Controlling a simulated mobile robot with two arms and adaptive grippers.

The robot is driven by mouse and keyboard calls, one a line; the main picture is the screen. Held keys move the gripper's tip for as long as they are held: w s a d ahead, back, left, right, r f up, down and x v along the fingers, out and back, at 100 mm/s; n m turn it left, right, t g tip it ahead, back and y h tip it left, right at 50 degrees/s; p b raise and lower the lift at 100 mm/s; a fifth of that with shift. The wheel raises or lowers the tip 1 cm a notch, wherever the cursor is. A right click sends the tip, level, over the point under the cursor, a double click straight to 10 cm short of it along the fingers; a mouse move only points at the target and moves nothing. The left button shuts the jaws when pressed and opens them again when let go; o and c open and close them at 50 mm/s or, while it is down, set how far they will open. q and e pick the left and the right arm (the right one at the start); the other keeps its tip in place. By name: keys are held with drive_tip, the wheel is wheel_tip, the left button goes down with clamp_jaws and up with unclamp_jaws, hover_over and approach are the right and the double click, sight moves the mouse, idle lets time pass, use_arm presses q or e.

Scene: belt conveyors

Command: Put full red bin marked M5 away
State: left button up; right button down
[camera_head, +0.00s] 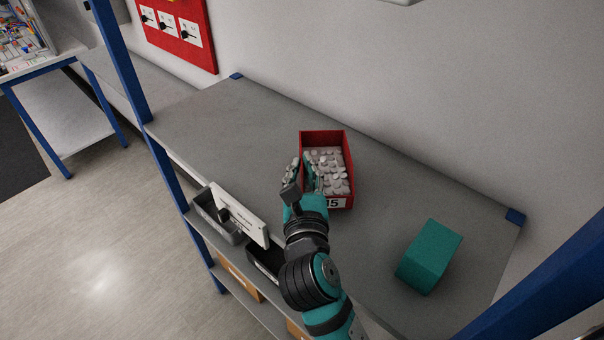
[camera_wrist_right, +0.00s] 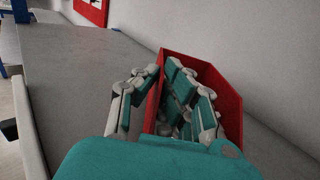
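A red bin (camera_head: 323,137) marked with a label ending in "M5" or "15", partly hidden, stands upright on the grey shelf top. It is filled with many small whitish round pieces (camera_head: 335,172). My right gripper (camera_head: 303,166) is at the bin's left wall. In the right wrist view, the fingers of the gripper (camera_wrist_right: 162,70) straddle the left wall of the red bin (camera_wrist_right: 226,103), one outside and one inside. A gap shows between the fingers, so they look open; contact with the wall is unclear. My left gripper is not in view.
A teal block (camera_head: 430,256) sits on the grey shelf top (camera_head: 230,125), right of the bin. Grey and black bins (camera_head: 222,228) stand on a lower level in front. Blue posts (camera_head: 124,62) flank the shelf. The top left of the bin is clear.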

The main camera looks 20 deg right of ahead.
drive_tip(key=shift+s+f, duration=0.1)
drive_tip(key=shift+f, duration=0.5)
drive_tip(key=c, duration=1.9)
unclamp_jaws()
drive_tip(key=shift+f, duration=0.15)
drive_tip(key=shift+o, duration=2.1)
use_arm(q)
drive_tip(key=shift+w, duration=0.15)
